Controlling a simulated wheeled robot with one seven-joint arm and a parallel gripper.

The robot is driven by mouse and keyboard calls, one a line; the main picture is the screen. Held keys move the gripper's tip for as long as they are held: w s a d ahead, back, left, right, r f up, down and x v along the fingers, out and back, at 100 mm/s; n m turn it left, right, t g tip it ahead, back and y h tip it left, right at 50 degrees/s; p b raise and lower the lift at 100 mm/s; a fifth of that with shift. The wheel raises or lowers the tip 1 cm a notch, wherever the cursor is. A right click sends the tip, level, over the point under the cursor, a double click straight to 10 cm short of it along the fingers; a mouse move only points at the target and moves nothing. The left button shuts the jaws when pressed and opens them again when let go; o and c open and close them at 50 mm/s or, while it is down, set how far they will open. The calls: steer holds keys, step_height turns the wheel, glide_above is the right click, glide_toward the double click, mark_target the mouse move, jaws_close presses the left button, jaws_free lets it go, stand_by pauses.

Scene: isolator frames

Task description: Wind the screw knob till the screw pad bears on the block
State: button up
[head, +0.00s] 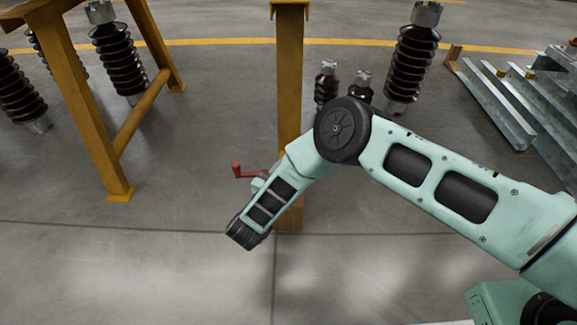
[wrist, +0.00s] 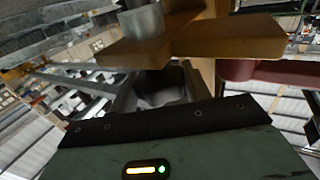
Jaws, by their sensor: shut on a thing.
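In the wrist view my gripper (wrist: 160,88) is shut on a dark rounded thing, which looks like the screw knob (wrist: 162,92); only part of it shows between the fingers. Above it is a yellow-brown plate (wrist: 225,40) with a grey metal cylinder (wrist: 142,22) over its left part. A dark red part (wrist: 280,72) is at the right. In the head view a small red piece (head: 240,171) shows beside my wrist, left of the yellow post (head: 289,70). My arm hides most of what is there, and my fingers cannot be made out. The screw pad and block cannot be told apart.
A yellow frame (head: 90,125) stands at the left. Dark ribbed insulators (head: 411,65) stand behind the post and more stand by the frame (head: 118,55). Grey metal beams (head: 497,105) lie at the right. The floor in front is clear.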

steer(key=shift+m+g+h, duration=0.8)
steer(key=shift+m+h, duration=0.1)
steer(key=shift+h, duration=0.2)
steer(key=o, duration=1)
steer(key=shift+c, duration=0.2)
steer(key=shift+s+a+r+p, duration=0.1)
steer(key=shift+s+a+p, duration=0.25)
steer(key=shift+p, duration=0.1)
steer(key=p+v, duration=0.3)
steer(key=v, duration=1.3)
steer(key=shift+a+p, duration=0.2)
steer(key=shift+p, duration=0.15)
